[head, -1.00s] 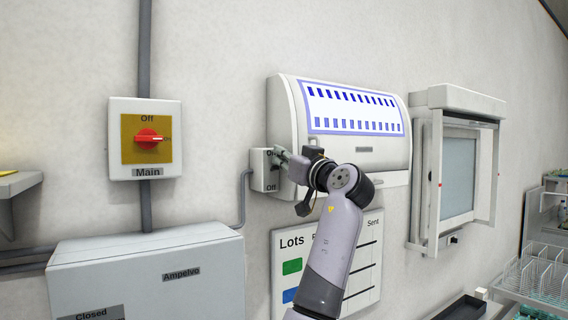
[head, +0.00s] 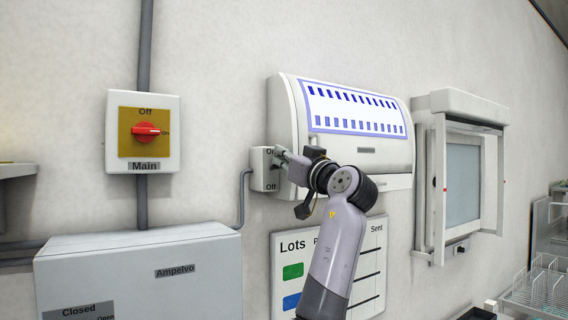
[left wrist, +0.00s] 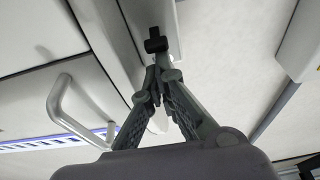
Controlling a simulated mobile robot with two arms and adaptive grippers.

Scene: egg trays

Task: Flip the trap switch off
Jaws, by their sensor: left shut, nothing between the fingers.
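The trap switch is a small light grey wall box (head: 258,170) with "On" above and "Off" below. My left gripper (head: 280,153) is shut and empty, with its fingertips at the upper part of the switch box near "On". The fingers partly hide the box's front in the head view. In the left wrist view, a black toggle (left wrist: 156,41) stands on the pale box just beyond the closed fingertips (left wrist: 163,68). I cannot tell whether the tips touch it. My right gripper is not in view.
A white hooded cabinet (head: 400,148) with a blue-marked panel is just right of the switch. A red "Main" rotary switch (head: 145,132) is at left. A grey "Ampelvo" box (head: 140,262) is below left. A "Lots" board (head: 292,255) hangs below my gripper.

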